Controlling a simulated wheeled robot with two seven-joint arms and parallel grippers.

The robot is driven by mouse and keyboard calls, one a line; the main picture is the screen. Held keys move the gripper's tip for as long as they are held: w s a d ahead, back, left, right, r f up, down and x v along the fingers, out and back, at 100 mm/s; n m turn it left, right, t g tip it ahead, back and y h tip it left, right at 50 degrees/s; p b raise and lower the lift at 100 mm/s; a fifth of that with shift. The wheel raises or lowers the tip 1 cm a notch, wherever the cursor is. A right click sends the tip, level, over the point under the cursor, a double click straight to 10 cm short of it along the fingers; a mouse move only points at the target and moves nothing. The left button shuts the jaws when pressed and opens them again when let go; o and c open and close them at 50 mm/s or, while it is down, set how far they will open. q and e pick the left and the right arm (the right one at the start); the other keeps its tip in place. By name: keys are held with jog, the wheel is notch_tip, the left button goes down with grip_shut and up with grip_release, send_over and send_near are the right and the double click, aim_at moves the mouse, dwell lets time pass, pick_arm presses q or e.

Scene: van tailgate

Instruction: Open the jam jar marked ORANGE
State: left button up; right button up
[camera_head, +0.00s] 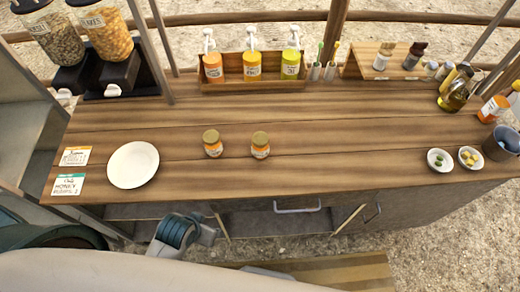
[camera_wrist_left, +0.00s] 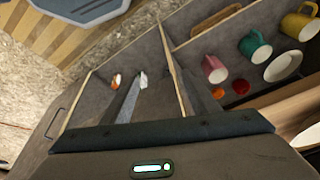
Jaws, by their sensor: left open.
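Two small jam jars with gold-brown lids and orange labels stand upright on the wooden counter in the head view, a left jar (camera_head: 212,144) and a right jar (camera_head: 260,145). Both lids are on. The label words are too small to read, so I cannot tell which is marked ORANGE. My left gripper (camera_wrist_left: 165,95) is open and empty, low in front of the counter. Its wrist view looks into the cabinet beneath the counter, and no jar shows there. My right gripper is not in view.
A white plate (camera_head: 133,165) and two label cards lie at the counter's left. A bottle rack (camera_head: 251,69) stands at the back. Small bowls (camera_head: 440,160) and an oil bottle (camera_head: 456,92) are at the right. Mugs (camera_wrist_left: 255,47) sit in the cabinet. The counter around the jars is clear.

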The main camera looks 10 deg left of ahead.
pick_arm(q)
jog(key=s+f+g+b, duration=0.1)
jog(key=s+f+b, duration=0.2)
jog(key=f, duration=1.2)
jog(key=s+f+b, duration=0.3)
jog(key=s+f, duration=0.1)
jog(key=f, duration=1.2)
jog(key=s+a+f+g+b, duration=0.1)
jog(key=s+a+f+b, duration=0.2)
jog(key=s+f, duration=1.2)
jog(key=shift+s+a+f+g+b, duration=0.15)
jog(key=shift+s+f+g+b, duration=0.2)
jog(key=shift+f+b, duration=0.4)
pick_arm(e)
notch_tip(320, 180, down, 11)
pick_arm(q)
jog(key=shift+r, duration=0.15)
jog(key=c, duration=0.6)
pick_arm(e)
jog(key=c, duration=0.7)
pick_arm(q)
jog(key=shift+w+m, duration=0.1)
jog(key=shift+m, duration=0.2)
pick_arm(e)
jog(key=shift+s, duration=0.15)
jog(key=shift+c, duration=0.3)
